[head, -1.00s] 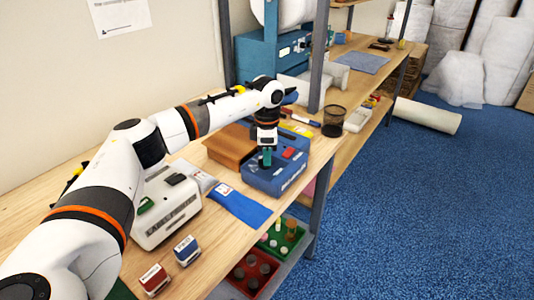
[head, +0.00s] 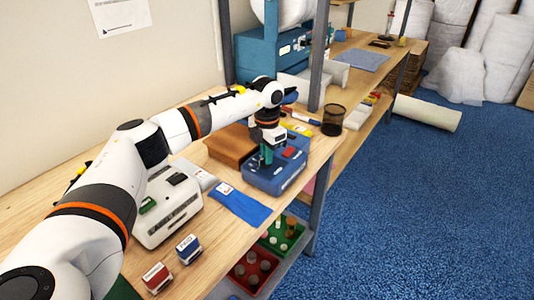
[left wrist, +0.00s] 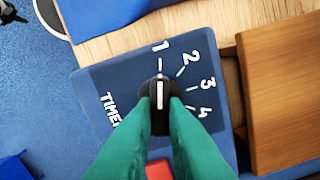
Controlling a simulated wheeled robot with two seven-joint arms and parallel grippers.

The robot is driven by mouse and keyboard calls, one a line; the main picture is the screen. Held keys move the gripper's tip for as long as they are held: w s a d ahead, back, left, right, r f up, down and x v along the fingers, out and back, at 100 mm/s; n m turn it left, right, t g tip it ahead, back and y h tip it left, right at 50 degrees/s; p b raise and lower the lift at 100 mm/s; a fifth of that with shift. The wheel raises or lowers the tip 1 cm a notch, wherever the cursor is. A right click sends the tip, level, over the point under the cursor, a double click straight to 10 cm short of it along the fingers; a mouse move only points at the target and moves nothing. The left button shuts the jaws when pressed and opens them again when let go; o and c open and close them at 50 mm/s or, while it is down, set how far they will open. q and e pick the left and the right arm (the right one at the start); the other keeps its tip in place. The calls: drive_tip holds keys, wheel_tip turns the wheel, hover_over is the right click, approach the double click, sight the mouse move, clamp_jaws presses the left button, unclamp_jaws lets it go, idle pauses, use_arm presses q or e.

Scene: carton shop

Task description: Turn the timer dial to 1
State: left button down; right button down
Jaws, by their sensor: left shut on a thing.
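The blue timer box (head: 275,180) stands on the wooden bench in the head view. In the left wrist view its dark blue face (left wrist: 95,75) shows the word TIMER and the numbers 1, 2, 3 and 4. The black dial (left wrist: 160,92) has a white pointer line, which lines up with the mark at 1. My left gripper (head: 267,158) is over the box, pointing down, its green fingers shut on the dial from both sides. The fingers hide part of the dial and the face around it. My right gripper is out of view.
A red button (head: 289,152) sits on the timer box close to the gripper. A brown box (head: 230,146) stands beside it, and a blue packet (head: 238,204) lies in front. A white machine (head: 168,208) is nearer. A shelf post (head: 319,60) rises behind.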

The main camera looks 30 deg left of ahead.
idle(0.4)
use_arm(q)
drive_tip(key=c, duration=1.5)
unclamp_jaws()
drive_tip(key=shift+o, duration=0.2)
wheel_tip(320, 180, up, 12)
drive_tip(key=b, duration=0.1)
